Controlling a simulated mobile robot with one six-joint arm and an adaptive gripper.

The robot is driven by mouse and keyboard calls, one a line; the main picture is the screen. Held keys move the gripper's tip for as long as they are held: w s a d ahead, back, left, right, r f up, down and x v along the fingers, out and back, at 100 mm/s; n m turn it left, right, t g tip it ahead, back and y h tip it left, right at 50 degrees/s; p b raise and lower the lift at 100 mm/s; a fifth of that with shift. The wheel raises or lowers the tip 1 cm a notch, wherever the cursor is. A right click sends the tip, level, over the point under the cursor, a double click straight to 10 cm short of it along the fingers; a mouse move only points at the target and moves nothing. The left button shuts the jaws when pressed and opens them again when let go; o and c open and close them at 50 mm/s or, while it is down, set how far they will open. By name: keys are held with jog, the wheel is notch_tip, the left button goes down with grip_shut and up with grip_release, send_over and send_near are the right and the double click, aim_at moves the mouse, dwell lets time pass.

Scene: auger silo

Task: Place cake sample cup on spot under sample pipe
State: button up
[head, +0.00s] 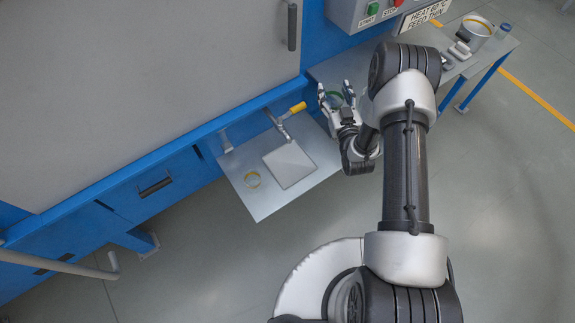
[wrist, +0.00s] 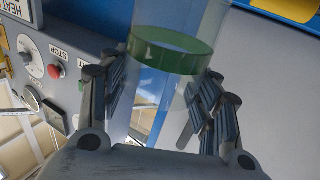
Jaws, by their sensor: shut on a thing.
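My gripper (head: 335,92) is shut on a clear cup with a green band (head: 333,98), held up to the right of the low metal shelf. In the wrist view, the clear cup with a green band (wrist: 172,50) is between the two fingers of my gripper (wrist: 155,78). No label shows on it, so I cannot tell whether it is the cake sample cup. The sample pipe (head: 279,124), with a yellow handle (head: 297,108), juts out over the shelf. A pale square spot (head: 289,166) lies bare below the pipe's end.
A blue machine wall (head: 120,190) is behind. A control box (head: 362,14) hangs above.

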jog(key=shift+y, duration=0.3)
jog(key=f, duration=0.2)
jog(key=s+f, duration=0.1)
jog(key=f, duration=0.3)
jog(key=shift+s+a+f, duration=0.25)
jog(key=shift+s+f, duration=0.05)
jog(key=shift+s, duration=0.05)
jog(key=shift+f+b, duration=4)
jog(key=shift+f, duration=5.7)
jog(key=shift+f, duration=0.2)
jog(key=o, duration=1.2)
jog(key=shift+c, duration=0.2)
jog(key=shift+r, duration=0.1)
